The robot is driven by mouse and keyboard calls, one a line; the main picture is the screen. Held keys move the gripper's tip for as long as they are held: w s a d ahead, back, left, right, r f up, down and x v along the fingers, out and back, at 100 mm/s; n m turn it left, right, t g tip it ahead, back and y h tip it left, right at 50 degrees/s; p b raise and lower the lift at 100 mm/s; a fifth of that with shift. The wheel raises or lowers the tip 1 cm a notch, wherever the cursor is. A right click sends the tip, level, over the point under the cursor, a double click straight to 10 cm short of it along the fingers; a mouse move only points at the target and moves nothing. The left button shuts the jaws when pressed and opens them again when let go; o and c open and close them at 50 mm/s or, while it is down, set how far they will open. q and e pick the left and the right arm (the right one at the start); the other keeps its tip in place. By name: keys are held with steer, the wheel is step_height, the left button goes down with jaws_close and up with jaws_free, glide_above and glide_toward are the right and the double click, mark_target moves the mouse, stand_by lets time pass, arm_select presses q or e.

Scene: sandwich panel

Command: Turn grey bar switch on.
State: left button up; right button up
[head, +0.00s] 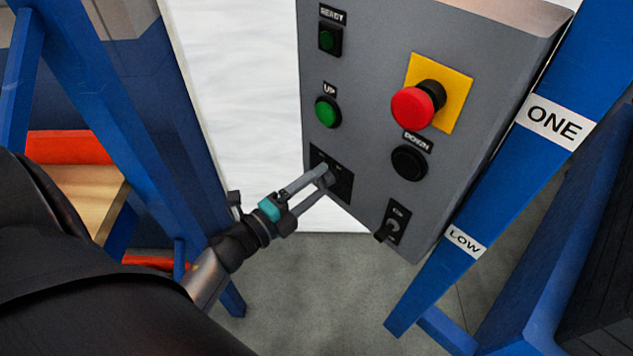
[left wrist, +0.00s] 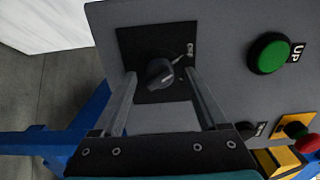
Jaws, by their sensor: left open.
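The grey bar switch (left wrist: 160,72) is a dark grey knob with a raised bar, on a black square plate (left wrist: 137,50) on the grey control panel. A small white label beside it in the left wrist view is too small to read surely. In the head view the switch's plate (head: 343,187) is at the panel's lower left, and the knob is partly hidden by my gripper. My left gripper (head: 322,177) is open at the switch. In the left wrist view its fingers (left wrist: 160,74) lie on either side of the knob with gaps visible. My right gripper is not in view.
The panel (head: 370,60) also carries a green READY button (head: 328,37), a green UP button (head: 327,112), a red emergency button (head: 412,107) on yellow, a black DOWN button (head: 409,162) and a smaller switch (head: 392,226). Blue frame posts (head: 500,170) stand on both sides.

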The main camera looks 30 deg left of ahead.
arm_select(q)
steer(key=shift+w, duration=0.25)
jaws_close()
stand_by(0.5)
